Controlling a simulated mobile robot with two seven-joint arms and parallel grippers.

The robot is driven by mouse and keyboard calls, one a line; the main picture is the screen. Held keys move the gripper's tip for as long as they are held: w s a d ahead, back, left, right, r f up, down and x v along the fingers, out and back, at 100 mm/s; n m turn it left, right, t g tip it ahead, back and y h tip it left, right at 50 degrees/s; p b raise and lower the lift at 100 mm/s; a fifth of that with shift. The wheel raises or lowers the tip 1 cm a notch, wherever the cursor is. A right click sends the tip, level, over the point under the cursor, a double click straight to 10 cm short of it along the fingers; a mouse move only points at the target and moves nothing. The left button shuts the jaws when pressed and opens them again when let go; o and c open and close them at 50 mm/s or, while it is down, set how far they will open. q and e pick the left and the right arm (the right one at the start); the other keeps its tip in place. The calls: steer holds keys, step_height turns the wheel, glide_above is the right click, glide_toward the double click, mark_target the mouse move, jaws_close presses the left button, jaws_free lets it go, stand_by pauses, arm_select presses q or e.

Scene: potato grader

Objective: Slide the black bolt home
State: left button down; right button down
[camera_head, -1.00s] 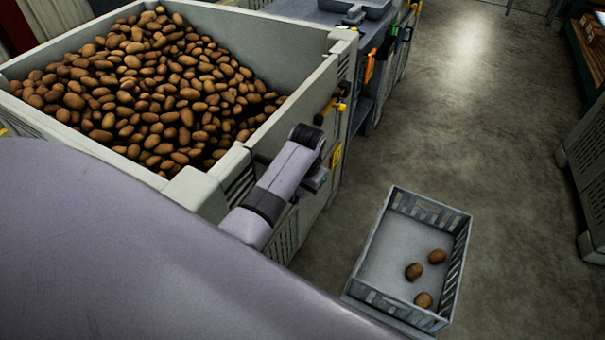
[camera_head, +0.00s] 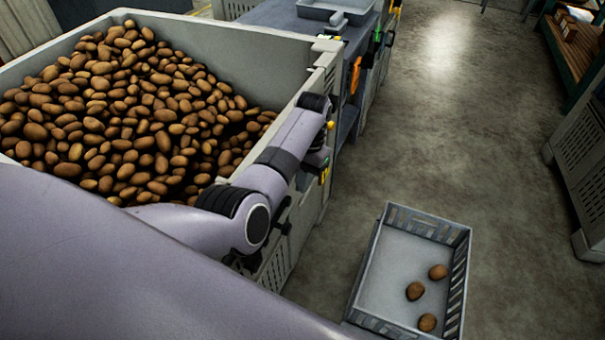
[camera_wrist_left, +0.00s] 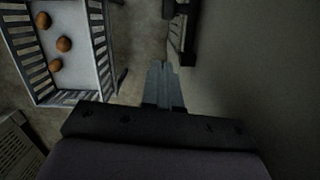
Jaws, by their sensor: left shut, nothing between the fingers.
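My left arm reaches across the near corner of the big grey potato bin (camera_head: 318,82). Its gripper (camera_wrist_left: 162,68) shows in the left wrist view with its two fingers together and nothing between them. In the head view the hand hangs beside the bin's outer side wall, and the fingertips are not clear. A small yellow fitting (camera_head: 331,125) shows on that wall just beyond the wrist. The black bolt is not clearly seen in the head view; my arm covers that part of the wall. In the left wrist view a dark fitting (camera_wrist_left: 188,36) lies ahead and right of the fingertips; I cannot tell whether it is the bolt.
A grey slatted crate (camera_head: 392,262) with three potatoes stands on the floor right of the bin, and also shows in the left wrist view (camera_wrist_left: 74,58). A bench with a grey tray (camera_head: 340,12) stands beyond the bin.

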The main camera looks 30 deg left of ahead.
arm_select(q)
steer(key=s+f+p, duration=0.1)
steer(key=s+f, duration=0.3)
steer(key=f, duration=0.2)
steer(key=shift+s+a+f, duration=0.25)
steer(key=shift+f, duration=0.15)
arm_select(e)
steer(key=shift+r, duration=0.5)
steer(key=shift+s, duration=0.1)
